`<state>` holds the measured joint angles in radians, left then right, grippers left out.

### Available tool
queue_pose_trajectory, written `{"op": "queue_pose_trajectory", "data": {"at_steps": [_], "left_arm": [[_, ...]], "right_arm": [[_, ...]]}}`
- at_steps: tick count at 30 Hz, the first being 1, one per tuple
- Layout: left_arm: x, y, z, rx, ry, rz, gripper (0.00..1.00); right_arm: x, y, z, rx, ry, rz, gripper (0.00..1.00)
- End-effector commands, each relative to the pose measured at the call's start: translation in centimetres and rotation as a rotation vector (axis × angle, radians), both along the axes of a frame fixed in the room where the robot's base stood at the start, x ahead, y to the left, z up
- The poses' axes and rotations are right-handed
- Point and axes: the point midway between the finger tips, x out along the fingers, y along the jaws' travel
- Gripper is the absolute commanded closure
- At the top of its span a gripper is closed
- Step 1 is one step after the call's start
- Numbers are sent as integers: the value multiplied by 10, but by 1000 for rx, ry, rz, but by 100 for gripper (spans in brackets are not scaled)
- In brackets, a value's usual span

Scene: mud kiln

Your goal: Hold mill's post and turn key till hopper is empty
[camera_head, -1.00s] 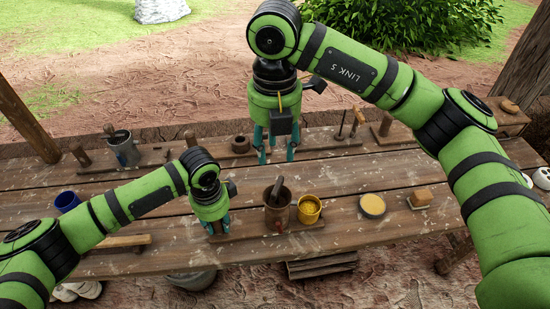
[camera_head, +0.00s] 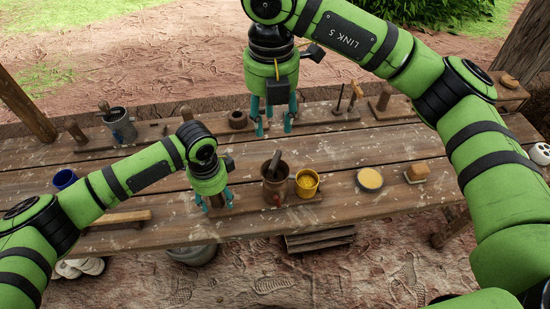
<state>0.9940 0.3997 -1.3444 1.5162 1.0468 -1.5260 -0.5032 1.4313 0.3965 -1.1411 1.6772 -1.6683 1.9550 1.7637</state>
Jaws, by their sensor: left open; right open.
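A brown pot (camera_head: 275,190) with a dark stick in it and a small reddish part on its front stands at the middle of the table's front on a low board. I take it for the mill's hopper; its contents are hard to see. A short brown post (camera_head: 217,199) stands left of it on the same board. My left gripper (camera_head: 215,205) is open over this post, with fingers on either side; contact cannot be told. My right gripper (camera_head: 272,130) is open and empty, pointing down behind the pot. A yellow cup (camera_head: 307,190) with yellow contents stands right of the pot.
A round yellow-topped dish (camera_head: 370,180) and a tan block (camera_head: 417,171) lie to the right. A blue cup (camera_head: 64,179) stands at left. A metal pail (camera_head: 119,125), a brown ring (camera_head: 238,119) and several wooden stands line the back. The table's middle right is bare.

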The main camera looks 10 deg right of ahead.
Motion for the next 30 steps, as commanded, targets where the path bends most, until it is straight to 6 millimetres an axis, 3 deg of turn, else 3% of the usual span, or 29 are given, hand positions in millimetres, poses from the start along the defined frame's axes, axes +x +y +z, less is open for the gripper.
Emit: {"op": "queue_pose_trajectory", "data": {"at_steps": [5,12,18,30], "left_arm": [[2,0,21,-2,-4,1,42],[1,-1,73,-3,-5,0,42],[1,0,106,0,-3,1,42],[0,0,125,0,-1,0,42]], "right_arm": [[0,0,0,0,0,0,55],[0,0,0,0,0,0,55],[0,0,0,0,0,0,55],[0,0,5,0,0,0,55]]}}
